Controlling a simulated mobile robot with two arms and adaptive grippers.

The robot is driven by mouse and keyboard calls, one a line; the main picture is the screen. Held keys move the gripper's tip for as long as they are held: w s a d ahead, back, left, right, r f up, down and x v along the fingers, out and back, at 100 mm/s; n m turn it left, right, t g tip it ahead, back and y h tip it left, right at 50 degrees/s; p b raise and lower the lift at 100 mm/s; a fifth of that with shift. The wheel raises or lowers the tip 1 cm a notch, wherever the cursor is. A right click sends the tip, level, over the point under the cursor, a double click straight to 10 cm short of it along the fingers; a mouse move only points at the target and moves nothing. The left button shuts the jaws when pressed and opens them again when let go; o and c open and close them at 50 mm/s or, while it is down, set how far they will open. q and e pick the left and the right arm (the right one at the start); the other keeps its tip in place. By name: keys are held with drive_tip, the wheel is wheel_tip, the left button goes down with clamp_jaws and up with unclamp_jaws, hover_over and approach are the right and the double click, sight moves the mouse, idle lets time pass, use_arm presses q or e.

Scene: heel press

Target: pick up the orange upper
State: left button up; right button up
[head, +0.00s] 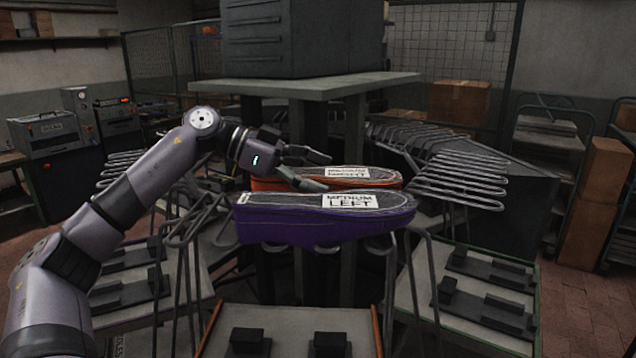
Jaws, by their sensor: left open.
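The orange upper (388,184) lies on the rack behind the purple upper, and its lower side is mostly hidden by the purple one. Its grey top carries a white label that is hard to read. The purple upper (290,226) is in front, with a label reading "MEDIUM LEFT". My left gripper (322,173) is open, its fingers at the left part of the orange upper, one finger above it and one low near the gap between the two uppers. I cannot tell whether it touches. My right gripper is not in view.
Wire racks (455,178) fan out on both sides of the uppers. A grey-green table (300,86) bearing a large dark machine (300,40) stands behind. Trays with dark blocks (470,290) sit low in front. Cardboard boxes (458,102) stand at the back right.

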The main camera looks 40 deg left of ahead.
use_arm(q)
drive_tip(key=shift+c, duration=0.3)
drive_tip(key=shift+a, duration=0.1)
drive_tip(key=c, duration=1.3)
drive_tip(key=shift+r, duration=0.1)
